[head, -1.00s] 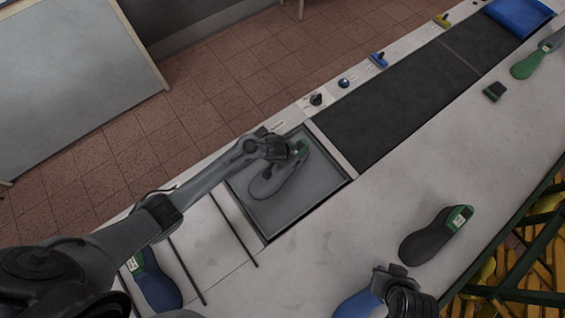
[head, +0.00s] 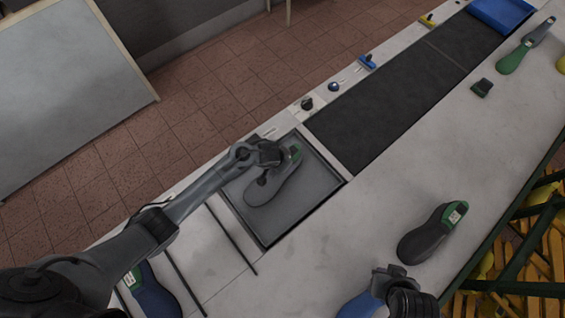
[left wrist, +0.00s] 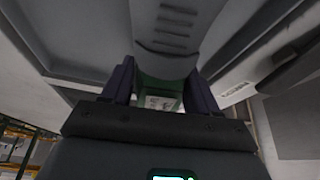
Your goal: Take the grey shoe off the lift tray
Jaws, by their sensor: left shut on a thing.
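The grey shoe (head: 268,187) is at the lift tray (head: 305,215), its green heel end toward the upper right. My left gripper (head: 272,172) is shut on it near the heel. In the left wrist view the shoe (left wrist: 175,35) runs up between the two fingers of my left gripper (left wrist: 155,88), with its green part and a label low between them. I cannot tell whether the shoe touches the tray floor. My right gripper (head: 385,275) is at the bottom of the head view; its fingers are too small to judge.
A black and green shoe (head: 432,232) lies on the bench at right. Blue shoes lie at the lower left (head: 152,292) and beside my right gripper (head: 358,304). The dark belt (head: 400,95) runs up right to a blue bin (head: 500,14).

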